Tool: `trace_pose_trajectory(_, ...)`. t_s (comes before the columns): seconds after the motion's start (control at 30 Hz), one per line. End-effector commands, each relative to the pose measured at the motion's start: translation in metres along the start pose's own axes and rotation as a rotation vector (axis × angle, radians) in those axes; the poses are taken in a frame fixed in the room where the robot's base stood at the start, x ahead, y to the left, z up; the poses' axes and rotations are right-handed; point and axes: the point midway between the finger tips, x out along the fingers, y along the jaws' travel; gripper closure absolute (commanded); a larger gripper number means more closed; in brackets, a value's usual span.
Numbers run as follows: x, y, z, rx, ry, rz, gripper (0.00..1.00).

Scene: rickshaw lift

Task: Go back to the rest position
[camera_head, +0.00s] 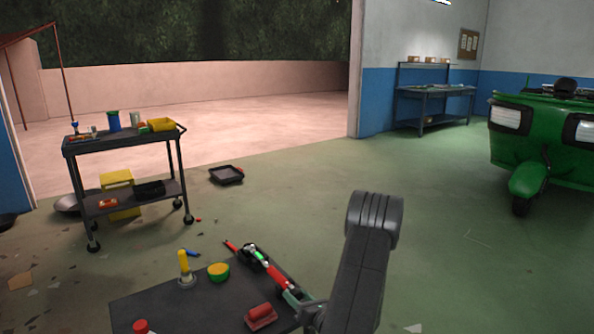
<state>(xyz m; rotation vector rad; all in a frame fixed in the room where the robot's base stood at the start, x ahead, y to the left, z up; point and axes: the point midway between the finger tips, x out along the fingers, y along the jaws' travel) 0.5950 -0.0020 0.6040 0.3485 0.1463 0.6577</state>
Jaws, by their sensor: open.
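My arm (365,265) rises from the bottom edge right of centre and bends at a rounded dark grey joint near the top. My gripper (292,297) shows small at the low left of the arm, at the right edge of the dark low table (215,302). It is open, and part of it is hidden behind the arm.
The table also bears a yellow-handled item (184,262), a yellow-green bowl (219,271) and a red block (261,314). A tool cart (120,145) stands at left, a black tray (226,175) on the floor, a green rickshaw (545,145) at right.

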Motion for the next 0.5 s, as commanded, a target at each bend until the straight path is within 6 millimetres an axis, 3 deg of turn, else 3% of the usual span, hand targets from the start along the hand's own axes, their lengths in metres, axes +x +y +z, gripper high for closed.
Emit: trace_pose_trajectory(0.5, -0.0003, 0.0014, 0.0037, 0.468, -0.012, 0.018, 0.56)
